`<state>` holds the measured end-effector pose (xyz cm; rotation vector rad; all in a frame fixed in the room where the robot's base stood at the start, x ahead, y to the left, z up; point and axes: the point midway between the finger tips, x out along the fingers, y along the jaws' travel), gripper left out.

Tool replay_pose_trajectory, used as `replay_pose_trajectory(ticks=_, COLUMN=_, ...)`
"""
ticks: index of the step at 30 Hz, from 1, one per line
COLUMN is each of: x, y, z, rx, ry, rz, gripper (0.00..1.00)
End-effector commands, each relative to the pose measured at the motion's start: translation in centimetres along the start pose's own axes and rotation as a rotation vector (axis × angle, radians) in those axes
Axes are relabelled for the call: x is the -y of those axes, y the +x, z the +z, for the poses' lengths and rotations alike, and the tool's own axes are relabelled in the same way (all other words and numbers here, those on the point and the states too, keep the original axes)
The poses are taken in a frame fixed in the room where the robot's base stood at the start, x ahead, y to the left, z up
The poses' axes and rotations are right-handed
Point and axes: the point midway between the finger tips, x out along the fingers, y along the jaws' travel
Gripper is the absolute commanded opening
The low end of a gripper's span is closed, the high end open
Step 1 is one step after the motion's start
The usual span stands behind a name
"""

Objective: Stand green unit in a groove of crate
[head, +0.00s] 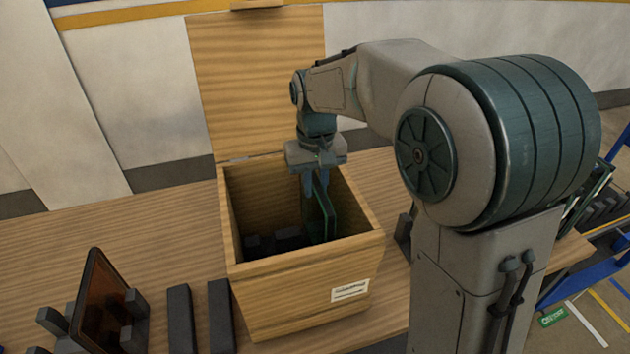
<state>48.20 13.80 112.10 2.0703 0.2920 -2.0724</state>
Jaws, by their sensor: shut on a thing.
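The crate (300,262) is an open wooden box on the table, with its lid (255,85) raised at the back. The green unit (325,205) is a thin upright plate inside the crate, toward the right side. My gripper (316,190) reaches down into the crate from above and is shut on the upper part of the green unit. Dark ribbed blocks (270,243) lie on the crate floor to the left of the unit. The unit's lower edge is in shadow, so I cannot tell whether it sits in a groove.
A dark brown framed panel (103,295) stands in a black holder at the front left. Two black bars (180,318) lie between it and the crate. A blue rack (590,270) is at the far right. The table's left part (120,230) is clear.

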Motion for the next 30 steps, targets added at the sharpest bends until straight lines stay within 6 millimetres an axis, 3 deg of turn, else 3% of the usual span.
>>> replay_pose_trajectory(ticks=21, x=0.0, y=5.7, z=-0.1, rx=-0.003, ry=0.000, rz=0.000, gripper=0.00)
replay_pose_trajectory(ticks=30, x=0.0, y=7.0, z=-0.1, rx=-0.002, ry=0.001, rz=0.000, gripper=0.00)
